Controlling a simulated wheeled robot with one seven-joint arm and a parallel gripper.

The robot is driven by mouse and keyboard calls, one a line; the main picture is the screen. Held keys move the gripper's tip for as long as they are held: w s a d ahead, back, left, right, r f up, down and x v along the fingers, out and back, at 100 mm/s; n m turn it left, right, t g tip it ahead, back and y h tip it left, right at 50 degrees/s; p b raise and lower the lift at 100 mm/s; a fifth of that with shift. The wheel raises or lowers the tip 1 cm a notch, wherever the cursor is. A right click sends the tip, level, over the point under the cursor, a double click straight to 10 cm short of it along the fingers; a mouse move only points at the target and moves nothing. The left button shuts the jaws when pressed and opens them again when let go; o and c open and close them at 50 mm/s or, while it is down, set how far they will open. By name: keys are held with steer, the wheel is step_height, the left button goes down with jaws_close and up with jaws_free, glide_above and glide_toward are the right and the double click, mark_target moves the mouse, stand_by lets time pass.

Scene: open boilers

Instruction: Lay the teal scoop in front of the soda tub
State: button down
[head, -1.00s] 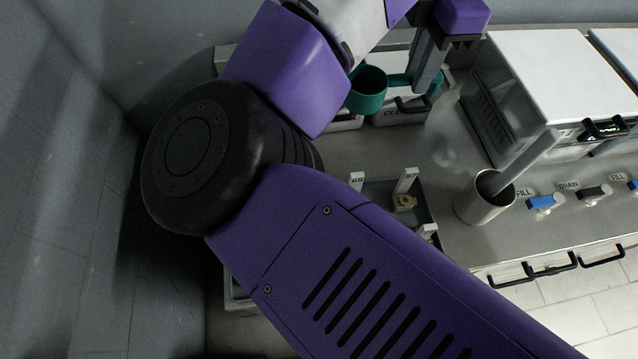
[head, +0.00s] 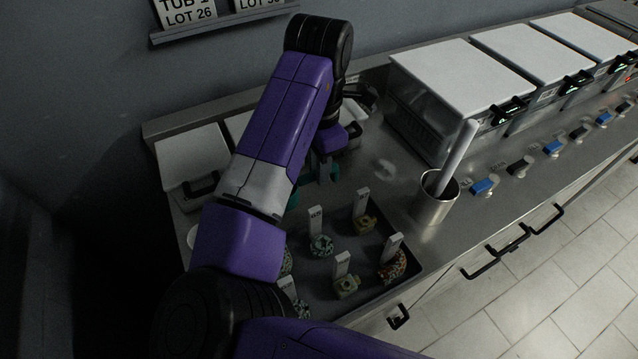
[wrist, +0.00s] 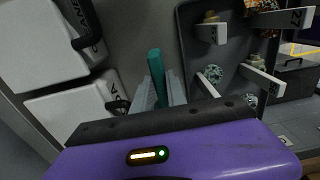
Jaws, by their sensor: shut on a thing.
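The teal scoop (wrist: 156,66) is held in my gripper (wrist: 159,90), whose fingers close around its handle in the wrist view. In the head view my gripper (head: 322,168) is low over the counter behind the tray, and bits of the teal scoop (head: 334,171) show beside it; my arm hides much of the scoop. The upper one in the wrist view is the cleaner tub (wrist: 35,40).
A dark tray (head: 418,268) with several tagged, crusted parts lies in front of my gripper. A metal cup (head: 436,205) with a pale stick stands right of it. White-lidded boilers (head: 455,72) line the right. Bare counter (head: 385,170) shows between tray and boilers.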

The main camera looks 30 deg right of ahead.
steer(key=shift+d+f, duration=0.1)
steer(key=shift+f, duration=2.6)
steer(key=c, duration=1.3)
jaws_free()
steer(key=shift+f, duration=0.1)
steer(key=shift+c, duration=0.2)
step_height(320, 180, up, 12)
steer(key=shift+r, duration=0.15)
steer(key=shift+s, duration=0.1)
